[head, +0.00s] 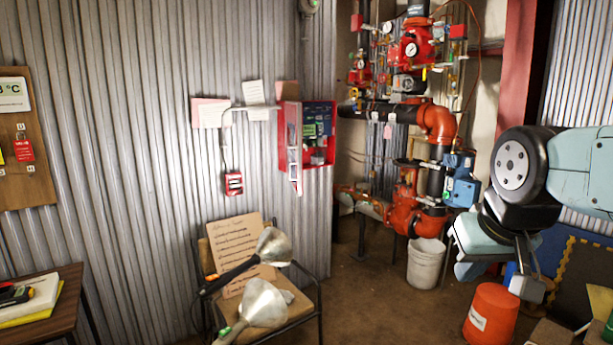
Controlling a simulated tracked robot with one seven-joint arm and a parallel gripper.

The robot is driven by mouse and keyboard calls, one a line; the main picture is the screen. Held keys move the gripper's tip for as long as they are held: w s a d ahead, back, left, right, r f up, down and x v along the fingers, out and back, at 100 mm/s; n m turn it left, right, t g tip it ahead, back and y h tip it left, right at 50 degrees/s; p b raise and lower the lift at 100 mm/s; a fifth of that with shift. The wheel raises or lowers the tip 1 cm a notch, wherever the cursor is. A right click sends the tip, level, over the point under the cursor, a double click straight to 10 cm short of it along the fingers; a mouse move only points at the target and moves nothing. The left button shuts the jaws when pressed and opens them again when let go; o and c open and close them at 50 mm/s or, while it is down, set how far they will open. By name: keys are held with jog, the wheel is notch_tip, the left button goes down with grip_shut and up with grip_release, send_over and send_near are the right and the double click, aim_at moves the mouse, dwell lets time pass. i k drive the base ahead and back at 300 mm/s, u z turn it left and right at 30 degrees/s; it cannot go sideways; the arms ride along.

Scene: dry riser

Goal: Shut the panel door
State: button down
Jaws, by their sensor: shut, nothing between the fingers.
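A red panel box (319,162) is mounted on the corrugated metal wall near the middle of the head view. Its door (293,155) stands open, swung out at the left side of the box and seen nearly edge-on. Dark and green items show inside the box. My gripper (485,262) is at the right of the picture, pointing downward, shut and empty. It is well apart from the box and its door, to their right and lower in the picture.
Red and black riser pipes with valves (437,123) stand between box and arm. A white bucket (425,265) and an orange bucket (491,315) are on the floor. A chair (303,307) with lamps (265,303) stands below the box. Some brown floor is clear.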

aim_at(293, 110)
jog(key=u, duration=0.15)
jog(key=i, duration=0.9)
jog(key=z, duration=0.05)
